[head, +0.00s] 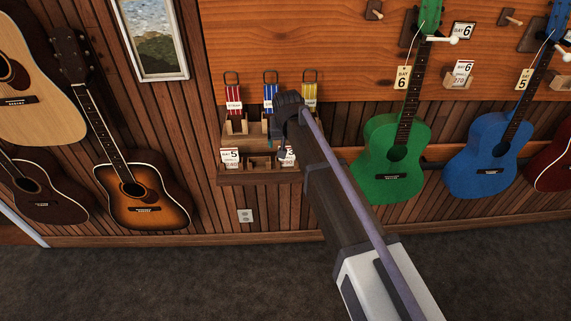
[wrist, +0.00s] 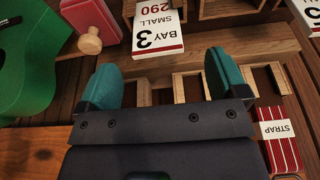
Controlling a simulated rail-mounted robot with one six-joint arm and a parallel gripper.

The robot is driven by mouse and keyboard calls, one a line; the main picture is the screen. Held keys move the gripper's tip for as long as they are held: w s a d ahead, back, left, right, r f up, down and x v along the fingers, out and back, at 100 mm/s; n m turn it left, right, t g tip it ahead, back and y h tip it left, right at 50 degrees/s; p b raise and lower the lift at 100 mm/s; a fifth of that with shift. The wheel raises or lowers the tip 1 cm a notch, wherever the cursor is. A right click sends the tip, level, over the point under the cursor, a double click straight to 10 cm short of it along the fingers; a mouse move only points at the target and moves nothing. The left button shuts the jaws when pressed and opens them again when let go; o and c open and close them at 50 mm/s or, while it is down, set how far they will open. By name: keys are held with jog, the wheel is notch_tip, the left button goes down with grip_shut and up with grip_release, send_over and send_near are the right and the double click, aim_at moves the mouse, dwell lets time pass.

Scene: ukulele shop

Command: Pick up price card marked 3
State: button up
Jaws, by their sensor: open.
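The price card marked 3 (wrist: 158,30) reads "BAY 3 SMALL 290", upside down at the top of the wrist view. It is white with a red lower band and stands at a wooden rack. In the head view the same card (head: 289,156) shows at the right of the small shelf, partly hidden by my arm. My gripper (wrist: 165,78) is open, with its two teal fingers spread wide and nothing between them but rack slots behind. The card lies just beyond the fingertips, apart from them. In the head view my arm hides the jaws.
A card marked 5 (head: 230,156) stands at the shelf's left. Strap packs in red (head: 233,98), blue (head: 270,96) and yellow (head: 310,95) hang above. A green ukulele (head: 391,150) hangs close by on the right. A red strap (wrist: 277,132) lies near the right finger.

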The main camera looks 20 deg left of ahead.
aim_at(287, 147)
jog(key=b+x, duration=0.5)
jog(key=x, duration=0.1)
jog(key=shift+w+d+f, duration=0.1)
jog(key=shift+w+f, duration=0.15)
jog(key=shift+f, duration=0.05)
jog(key=shift+r, duration=0.25)
jog(key=c, duration=1)
